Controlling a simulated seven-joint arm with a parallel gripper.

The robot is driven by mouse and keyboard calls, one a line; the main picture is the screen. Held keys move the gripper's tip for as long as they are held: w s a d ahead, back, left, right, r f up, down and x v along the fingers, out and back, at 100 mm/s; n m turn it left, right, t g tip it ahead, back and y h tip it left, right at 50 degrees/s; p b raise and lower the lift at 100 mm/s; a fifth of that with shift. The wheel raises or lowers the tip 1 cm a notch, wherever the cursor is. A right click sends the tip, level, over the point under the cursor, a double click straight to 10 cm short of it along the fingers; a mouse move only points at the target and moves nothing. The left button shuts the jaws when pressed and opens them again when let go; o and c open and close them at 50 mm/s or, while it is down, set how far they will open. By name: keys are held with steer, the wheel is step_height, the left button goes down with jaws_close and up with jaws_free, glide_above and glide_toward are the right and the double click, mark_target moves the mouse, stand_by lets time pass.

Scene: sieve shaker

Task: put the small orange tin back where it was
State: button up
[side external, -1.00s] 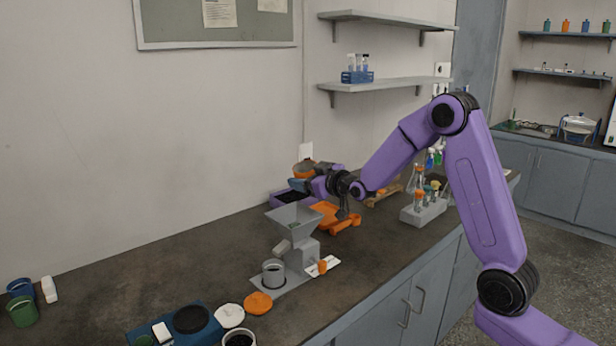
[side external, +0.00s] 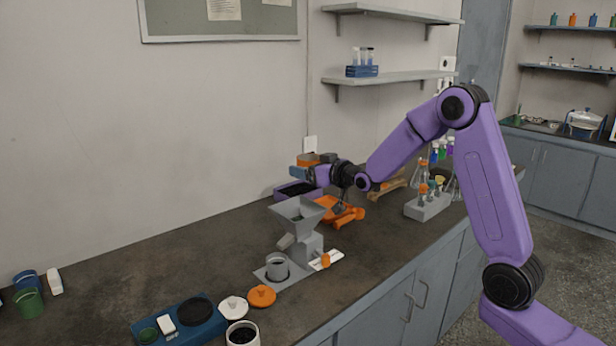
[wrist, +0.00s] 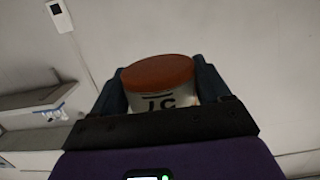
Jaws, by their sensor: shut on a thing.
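The small tin has an orange lid and a pale body with dark lettering. My gripper (wrist: 160,88) is shut on it, and the tin (wrist: 158,72) sits between the two dark blue fingers in the wrist view. In the side external view the tin (side external: 307,159) shows as a small orange shape at the end of my arm. It is held in the air near the wall, above and behind the grey hopper. Part of it is hidden by the fingers.
A purple tray (side external: 283,193) with dark contents lies below the gripper. Close by are an orange scoop (side external: 347,216), the grey hopper (side external: 299,210) and a rack of bottles (side external: 428,207). A blue scale (side external: 205,328) and an open white tin (side external: 242,335) stand in front. The left counter is mostly clear.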

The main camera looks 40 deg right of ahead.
steer(key=s+a+f+n+g+y, duration=0.2)
steer(key=s+a+f+n+y, duration=0.25)
steer(key=s, duration=0.45)
steer(key=s+a+f+n+g+y, duration=0.1)
steer(key=s+a+f+n+y, duration=0.15)
steer(key=s+a+f, duration=0.55)
steer(key=s+a+f+n+g+y, duration=0.2)
steer(key=s+a+y, duration=0.25)
steer(key=s, duration=0.65)
glide_above(281, 327)
steer(key=f, duration=0.9)
steer(key=shift+s+d, duration=0.15)
steer(key=shift+s, duration=0.05)
steer(key=shift+w+f, duration=0.2)
steer(key=shift+f, duration=1.6)
